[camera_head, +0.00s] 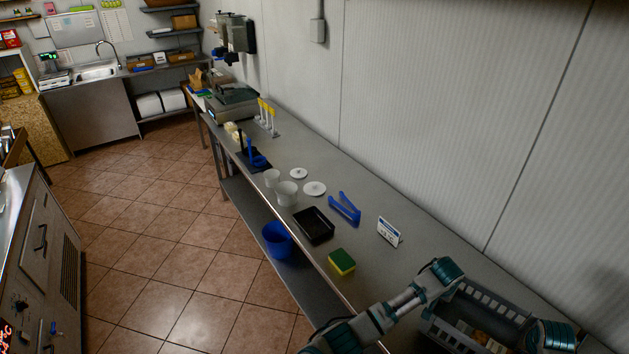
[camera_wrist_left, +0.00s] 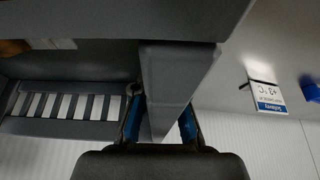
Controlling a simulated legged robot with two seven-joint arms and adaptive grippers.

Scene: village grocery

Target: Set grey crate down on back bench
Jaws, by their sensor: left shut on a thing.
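The grey crate (camera_head: 432,329), slatted and open-topped, is at the lower right of the head view, over the near end of the bench (camera_head: 375,265). The head view does not show clearly whether its base touches the bench top. Small orange and pale items lie inside it. My left gripper (camera_wrist_left: 160,112) is shut on the crate's wall, with one blue-edged finger on each side in the left wrist view. In the head view my left wrist is at the crate's left end. My right wrist is at the crate's right end, its jaws hidden.
White tubs and lids stand farther along. A blue bucket (camera_head: 277,240) is on the lower shelf. The wall borders the bench.

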